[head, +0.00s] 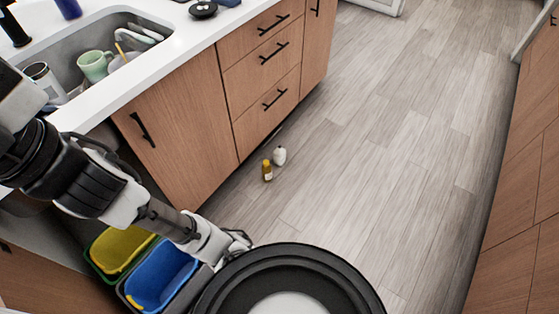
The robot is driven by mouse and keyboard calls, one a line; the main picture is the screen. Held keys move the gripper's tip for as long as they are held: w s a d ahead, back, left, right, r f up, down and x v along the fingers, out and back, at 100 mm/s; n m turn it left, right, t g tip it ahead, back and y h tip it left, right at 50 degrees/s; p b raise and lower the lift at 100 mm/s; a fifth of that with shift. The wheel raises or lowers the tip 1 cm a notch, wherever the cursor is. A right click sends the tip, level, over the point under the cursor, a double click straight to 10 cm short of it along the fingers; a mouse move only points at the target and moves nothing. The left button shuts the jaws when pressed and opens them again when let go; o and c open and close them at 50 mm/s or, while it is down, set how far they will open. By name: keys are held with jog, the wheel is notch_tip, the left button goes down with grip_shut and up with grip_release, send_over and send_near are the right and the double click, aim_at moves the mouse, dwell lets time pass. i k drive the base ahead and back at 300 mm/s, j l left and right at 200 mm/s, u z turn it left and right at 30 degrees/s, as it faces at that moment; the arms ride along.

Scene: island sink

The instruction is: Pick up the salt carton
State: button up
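No object here can be surely told as the salt carton. A small white container (280,155) stands on the wooden floor in front of the island cabinet. Its label is too small to read, and I cannot tell if it is the salt carton. An amber bottle (267,170) with a pale label stands just left of and nearer than it. My gripper (238,242) is low at the bottom centre, nearer to me than both and apart from them. A dark round shape partly hides it, and I cannot see whether its fingers are open.
A yellow bin (121,249) and a blue bin (163,274) sit left of my gripper in an open cabinet. The sink (85,55) above holds a green mug (94,66) and other dishes. The floor (390,150) right of the small containers is clear.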

aim_at(280, 153)
jog(key=k+j, duration=0.4)
jog(key=i+l+u, duration=0.1)
jog(key=i+l, duration=0.2)
jog(key=i+l+u, duration=0.15)
jog(key=i+l, duration=0.2)
jog(key=i+l+u, duration=0.1)
jog(key=i+l, duration=0.3)
jog(key=i+l+u, duration=0.15)
jog(key=i+l, duration=0.25)
jog(key=i+l+u, duration=0.1)
jog(key=i+l, duration=0.25)
jog(key=l, duration=0.15)
jog(key=i+l+u, duration=0.1)
jog(key=i+l, duration=0.2)
jog(key=l, duration=0.15)
jog(key=i+l+u, duration=0.15)
jog(key=l, duration=0.4)
jog(key=i+j, duration=0.05)
jog(key=i, duration=0.05)
